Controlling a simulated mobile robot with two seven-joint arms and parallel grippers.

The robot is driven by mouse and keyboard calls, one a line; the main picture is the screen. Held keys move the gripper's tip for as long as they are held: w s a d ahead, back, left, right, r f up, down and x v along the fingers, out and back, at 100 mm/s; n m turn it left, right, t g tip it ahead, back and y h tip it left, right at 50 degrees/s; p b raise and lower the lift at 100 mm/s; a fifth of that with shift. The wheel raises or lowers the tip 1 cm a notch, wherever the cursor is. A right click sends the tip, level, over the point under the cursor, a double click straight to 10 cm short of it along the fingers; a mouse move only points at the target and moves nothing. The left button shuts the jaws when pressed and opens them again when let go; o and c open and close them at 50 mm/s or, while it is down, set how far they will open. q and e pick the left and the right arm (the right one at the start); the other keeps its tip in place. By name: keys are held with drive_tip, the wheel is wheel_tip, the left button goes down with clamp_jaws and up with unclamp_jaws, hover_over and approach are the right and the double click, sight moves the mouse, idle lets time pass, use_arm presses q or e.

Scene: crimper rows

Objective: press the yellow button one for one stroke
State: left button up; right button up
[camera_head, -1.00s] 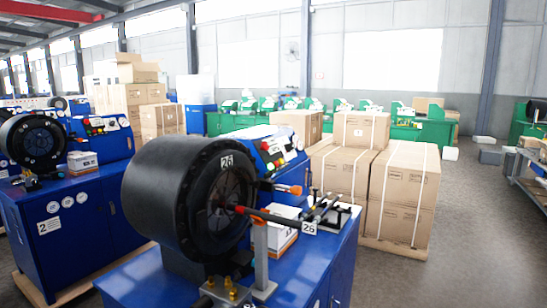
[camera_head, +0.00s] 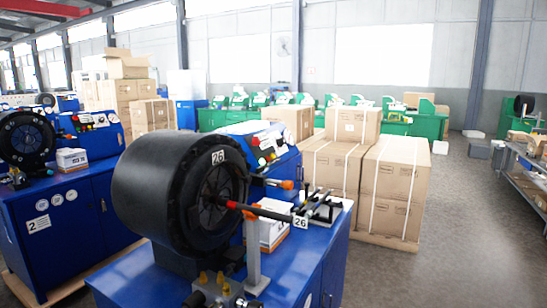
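A blue crimper (camera_head: 307,246) with a big black drum head (camera_head: 166,190) tagged 26 stands in the front middle. Its slanted blue control panel (camera_head: 250,130) carries small red, green and white buttons or dials (camera_head: 268,147). I cannot make out a yellow button on it. Several small brass-yellow fittings (camera_head: 212,278) sit low at the front edge of the machine. A rod with an orange-red sleeve (camera_head: 238,206) and a black grip reaches right from the drum. Neither of my grippers shows in the head view.
A second blue crimper (camera_head: 75,215) tagged 2 stands at the left. Strapped cartons (camera_head: 395,188) on a pallet stand behind the front machine to the right. A shelf rack (camera_head: 528,180) stands at the far right. Grey floor (camera_head: 465,240) is clear between the cartons and the rack.

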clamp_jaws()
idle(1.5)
